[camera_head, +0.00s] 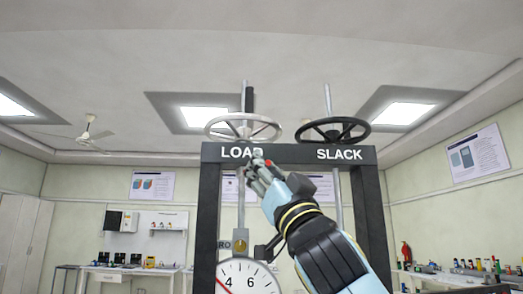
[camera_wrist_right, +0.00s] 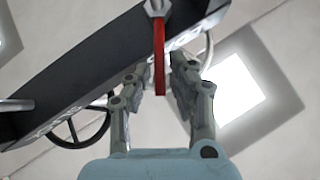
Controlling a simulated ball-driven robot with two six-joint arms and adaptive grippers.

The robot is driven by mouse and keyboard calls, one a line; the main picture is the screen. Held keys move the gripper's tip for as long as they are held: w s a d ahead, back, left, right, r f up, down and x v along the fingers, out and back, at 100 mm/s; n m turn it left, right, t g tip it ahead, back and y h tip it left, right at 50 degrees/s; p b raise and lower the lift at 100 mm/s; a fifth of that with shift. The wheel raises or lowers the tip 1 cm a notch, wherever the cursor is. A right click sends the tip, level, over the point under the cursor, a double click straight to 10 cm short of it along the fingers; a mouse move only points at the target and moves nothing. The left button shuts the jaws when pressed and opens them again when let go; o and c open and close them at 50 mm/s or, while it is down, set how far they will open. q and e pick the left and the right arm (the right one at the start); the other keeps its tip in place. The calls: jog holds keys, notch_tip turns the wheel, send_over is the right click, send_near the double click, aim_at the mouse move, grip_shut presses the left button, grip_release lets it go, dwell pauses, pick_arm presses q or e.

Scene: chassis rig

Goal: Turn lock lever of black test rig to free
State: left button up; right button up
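The black test rig (camera_head: 290,152) stands ahead, with LOAD and SLACK lettered on its crossbeam. The lock lever (camera_wrist_right: 158,50) shows in the right wrist view as a red bar on a silver hub, running down from the dark beam. In the head view only a small red bit of it (camera_head: 268,163) shows by my fingers, below the LOAD lettering. My right gripper (camera_wrist_right: 161,80) has its fingers on either side of the red bar. A gap shows on the right of the bar; whether the left finger touches it I cannot tell. My left gripper is in neither view.
A silver handwheel (camera_head: 243,128) and a black handwheel (camera_head: 335,130) sit above the crossbeam. A round dial (camera_head: 245,280) is low on the rig, with a brass part (camera_head: 240,246) above it. Benches stand further back on both sides.

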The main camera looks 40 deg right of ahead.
jog(key=shift+w+r, duration=0.4)
jog(key=shift+w, duration=0.05)
